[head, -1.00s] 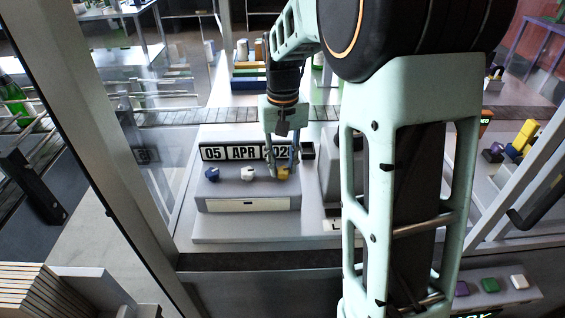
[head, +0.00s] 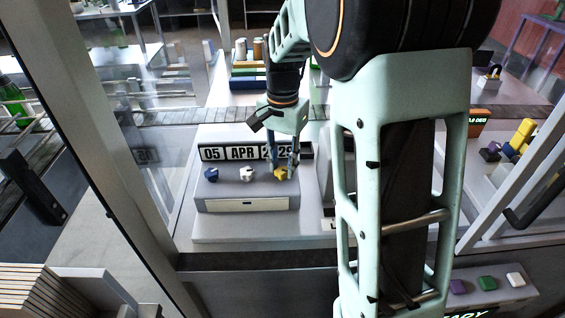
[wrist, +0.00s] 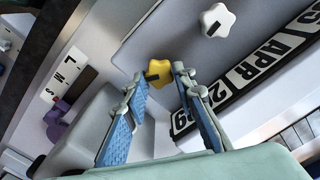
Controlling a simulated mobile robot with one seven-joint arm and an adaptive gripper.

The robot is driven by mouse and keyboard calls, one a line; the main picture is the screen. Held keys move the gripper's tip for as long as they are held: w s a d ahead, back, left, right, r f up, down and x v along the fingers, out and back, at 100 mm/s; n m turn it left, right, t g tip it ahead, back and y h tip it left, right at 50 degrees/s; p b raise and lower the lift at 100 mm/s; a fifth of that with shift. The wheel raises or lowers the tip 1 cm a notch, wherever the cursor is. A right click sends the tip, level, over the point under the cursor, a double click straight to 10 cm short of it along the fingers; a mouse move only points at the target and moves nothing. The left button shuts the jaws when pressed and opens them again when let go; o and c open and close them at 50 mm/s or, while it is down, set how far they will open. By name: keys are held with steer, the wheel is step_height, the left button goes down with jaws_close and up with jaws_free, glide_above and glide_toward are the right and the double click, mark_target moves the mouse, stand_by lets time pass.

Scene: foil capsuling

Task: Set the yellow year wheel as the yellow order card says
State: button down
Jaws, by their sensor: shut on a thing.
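The yellow year wheel (head: 280,174) is a star-shaped knob on the right of the grey date box's front. It also shows in the wrist view (wrist: 159,72), with a dark mark on its face. My gripper (head: 284,168) is shut on it, with a blue finger on each side (wrist: 163,78). The date strip (head: 240,153) above reads 05 APR and a year partly hidden by my fingers. In the wrist view the year on the strip (wrist: 264,58) ends in what looks like 29. I cannot make out a yellow order card in these views.
A white knob (head: 247,174) and a blue knob (head: 211,174) sit left of the yellow one. A card lettered L M S (wrist: 64,78) with a purple lever (wrist: 58,125) is close by. A frame post (head: 95,150) stands at the left. Purple, green and white buttons (head: 487,283) are at lower right.

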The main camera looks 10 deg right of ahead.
mark_target(283, 168)
stand_by(0.3)
steer(key=c, duration=1.6)
jaws_free()
step_height(283, 168, up, 12)
